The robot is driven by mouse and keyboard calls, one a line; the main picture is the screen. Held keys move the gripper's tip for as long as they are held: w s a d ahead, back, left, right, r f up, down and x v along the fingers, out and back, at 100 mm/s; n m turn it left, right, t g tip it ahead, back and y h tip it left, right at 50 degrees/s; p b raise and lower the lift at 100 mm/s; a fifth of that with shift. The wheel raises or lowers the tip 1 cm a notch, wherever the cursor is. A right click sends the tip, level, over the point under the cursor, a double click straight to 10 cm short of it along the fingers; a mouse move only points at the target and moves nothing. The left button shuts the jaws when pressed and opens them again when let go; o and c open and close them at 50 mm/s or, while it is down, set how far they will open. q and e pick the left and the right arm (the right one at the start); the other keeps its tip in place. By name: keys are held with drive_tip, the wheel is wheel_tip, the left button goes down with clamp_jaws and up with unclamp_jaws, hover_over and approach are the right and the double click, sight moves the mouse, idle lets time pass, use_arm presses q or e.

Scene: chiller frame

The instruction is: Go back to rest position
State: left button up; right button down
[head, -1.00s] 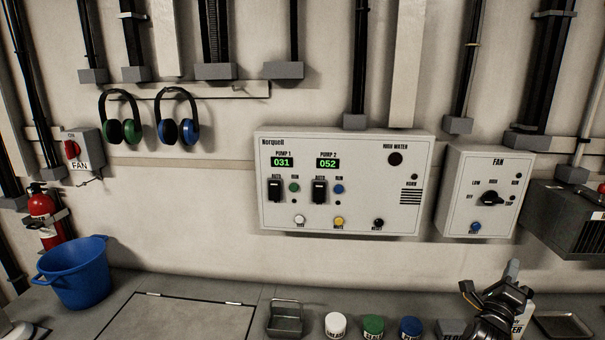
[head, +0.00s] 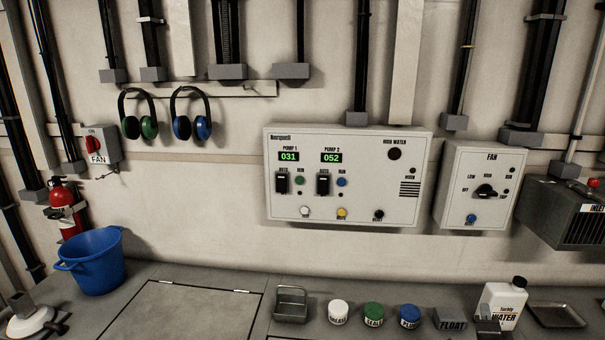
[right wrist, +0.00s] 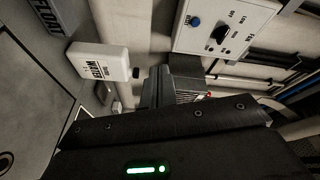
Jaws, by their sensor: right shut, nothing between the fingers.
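My right gripper (head: 488,326) barely shows at the bottom edge of the head view, in front of the white water bottle (head: 503,303). In the right wrist view its dark fingers (right wrist: 168,84) are together with nothing between them. They point toward the wall below the fan box, and the water bottle (right wrist: 98,61) lies to their left, apart from them. My left gripper is in neither view.
The bench holds a blue bucket (head: 92,262), a metal caddy (head: 290,305), white, green and blue-lidded jars, a grey float block (head: 450,319) and a shallow tray (head: 556,316). The pump panel (head: 345,178) and fan box (head: 480,188) are on the wall.

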drive_tip(key=s+a+f+n+g+y, duration=0.6)
drive_tip(key=s+a+f+n, duration=0.5)
drive_tip(key=s+f+n, duration=0.15)
drive_tip(key=s+a+f+n+g+y, duration=0.1)
drive_tip(key=s+a+f+n+g, duration=0.2)
drive_tip(key=s, duration=0.7)
drive_tip(key=s+a+f+n+g+y, duration=0.1)
drive_tip(key=s+a+n+g, duration=0.35)
drive_tip(key=s, duration=0.55)
wheel_tip(320, 180, down, 25)
drive_tip(key=s+n, duration=0.1)
drive_tip(key=s, duration=0.1)
drive_tip(key=s+d+f+g, duration=0.2)
drive_tip(key=s+f, duration=1.4)
drive_tip(key=f, duration=0.1)
drive_tip(key=shift+s+n, duration=0.25)
drive_tip(key=shift+n, duration=0.05)
